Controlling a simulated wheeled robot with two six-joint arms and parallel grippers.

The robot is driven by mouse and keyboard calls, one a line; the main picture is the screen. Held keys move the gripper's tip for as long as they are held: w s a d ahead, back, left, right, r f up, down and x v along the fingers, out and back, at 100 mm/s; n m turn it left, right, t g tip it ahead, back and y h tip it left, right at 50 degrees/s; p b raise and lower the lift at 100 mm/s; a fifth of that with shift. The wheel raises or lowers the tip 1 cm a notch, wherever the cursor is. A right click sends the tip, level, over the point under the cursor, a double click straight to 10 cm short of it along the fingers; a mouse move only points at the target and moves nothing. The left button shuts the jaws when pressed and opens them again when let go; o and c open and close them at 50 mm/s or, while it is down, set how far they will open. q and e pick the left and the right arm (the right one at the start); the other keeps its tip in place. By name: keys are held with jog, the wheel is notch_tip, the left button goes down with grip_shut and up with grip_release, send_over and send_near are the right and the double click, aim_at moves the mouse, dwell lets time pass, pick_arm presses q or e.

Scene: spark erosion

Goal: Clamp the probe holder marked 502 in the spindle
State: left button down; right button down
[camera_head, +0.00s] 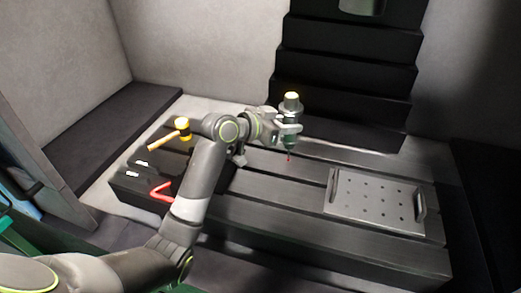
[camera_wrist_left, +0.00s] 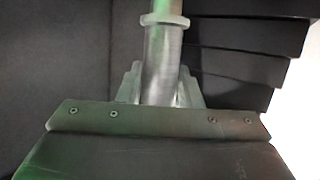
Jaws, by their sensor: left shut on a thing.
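My left gripper (camera_head: 290,127) is shut on a probe holder (camera_head: 291,104), held upright above the slotted table. The holder is a metal cylinder with a pale yellowish top, and a thin red-tipped probe points down below the gripper. In the left wrist view the holder's metal shank (camera_wrist_left: 162,60) stands between the fingers (camera_wrist_left: 160,95), and its collar is near the top edge. No number on it can be read. The spindle (camera_head: 362,5) is cut off at the top of the head view, above and right of the holder, apart from it. My right gripper is out of view.
The dark slotted table (camera_head: 270,215) carries a perforated plate (camera_head: 375,203) with two handles at right. A yellow-headed hammer (camera_head: 182,128), a red tool (camera_head: 161,192) and small pale items (camera_head: 139,165) lie at left. Black stepped covers (camera_head: 345,75) rise behind the holder.

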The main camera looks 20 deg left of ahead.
pick_arm(q)
jog(key=w+d+r+m+g+h+p, duration=0.1)
jog(key=w+d+r+p, duration=0.2)
jog(key=r, duration=0.6)
jog(key=w+d+r+m+g+p, duration=0.1)
jog(key=w+d+r+p, duration=0.2)
jog(key=d+r, duration=0.5)
jog(key=shift+w+d+r+m+h, duration=0.15)
jog(key=shift+w+r+m+h, duration=0.25)
jog(key=shift+w, duration=0.45)
jog(key=shift+f, duration=0.15)
dwell(0.9)
